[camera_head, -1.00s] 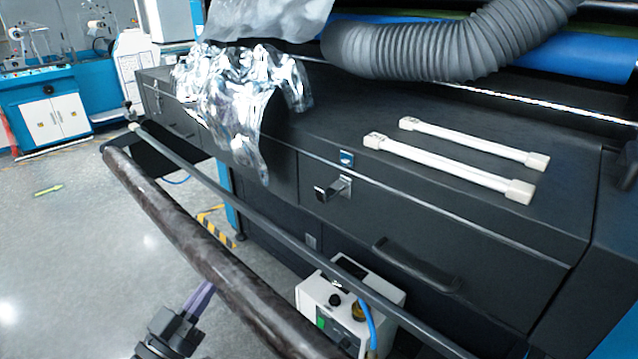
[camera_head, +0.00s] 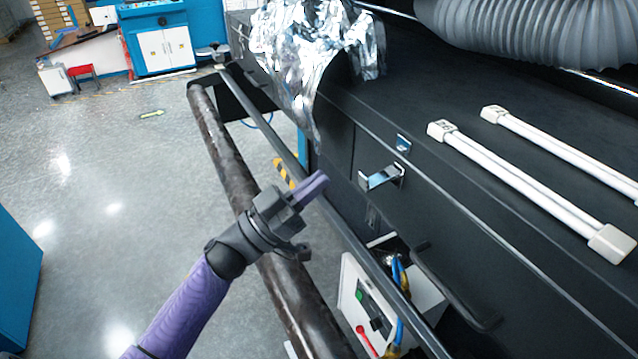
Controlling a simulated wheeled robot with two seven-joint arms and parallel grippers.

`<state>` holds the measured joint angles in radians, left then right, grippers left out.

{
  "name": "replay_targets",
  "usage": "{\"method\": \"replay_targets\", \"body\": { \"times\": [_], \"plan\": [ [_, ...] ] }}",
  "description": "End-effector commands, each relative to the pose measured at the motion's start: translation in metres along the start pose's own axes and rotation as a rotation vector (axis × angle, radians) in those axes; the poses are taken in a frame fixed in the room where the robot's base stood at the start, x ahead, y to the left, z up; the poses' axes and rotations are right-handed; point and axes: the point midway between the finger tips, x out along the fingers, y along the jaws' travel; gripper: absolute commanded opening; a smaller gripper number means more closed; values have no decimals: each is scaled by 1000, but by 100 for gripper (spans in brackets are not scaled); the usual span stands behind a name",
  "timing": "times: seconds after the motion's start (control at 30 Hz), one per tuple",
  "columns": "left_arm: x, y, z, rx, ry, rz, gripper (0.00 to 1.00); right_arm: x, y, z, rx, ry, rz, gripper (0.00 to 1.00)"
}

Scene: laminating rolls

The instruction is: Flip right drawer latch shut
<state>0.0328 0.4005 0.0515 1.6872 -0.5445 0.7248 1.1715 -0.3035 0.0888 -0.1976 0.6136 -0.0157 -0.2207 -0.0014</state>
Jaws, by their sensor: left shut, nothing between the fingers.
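The drawer latch (camera_head: 381,178) is a small silver metal lever on the black front of the drawer unit. It sticks out from the face. A small latch plate (camera_head: 403,143) sits above it near the top edge. The drawer handle (camera_head: 452,290) is a dark bar lower on the same face. My left gripper (camera_head: 314,187) is shut and empty, with its purple fingers pointing toward the latch from the left. A gap shows between the fingertips and the latch in the picture. My right gripper is out of view.
A long dark roller (camera_head: 222,150) and a thin black bar (camera_head: 290,160) run in front of the cabinet, near my left gripper. A white control box (camera_head: 362,305) with cables stands below. Two white bars (camera_head: 525,180) lie on top. Crumpled silver foil (camera_head: 305,55) hangs at the back.

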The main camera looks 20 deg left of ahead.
Motion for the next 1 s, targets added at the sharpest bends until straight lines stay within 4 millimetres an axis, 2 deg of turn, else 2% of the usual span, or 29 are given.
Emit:
{"method": "replay_targets", "body": {
  "times": [0.03,0.3,0.4,0.53,1.0],
  "plan": [
    [13,0,-2,0,4,1,0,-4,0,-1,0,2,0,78],
    [71,0,-2,0,3,0,0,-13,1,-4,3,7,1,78],
    [62,0,20,-4,-1,-4,0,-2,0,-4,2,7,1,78],
    [57,0,34,-3,-1,-3,0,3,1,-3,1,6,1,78],
    [55,0,38,0,2,-1,0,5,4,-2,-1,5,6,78]
  ]
}}
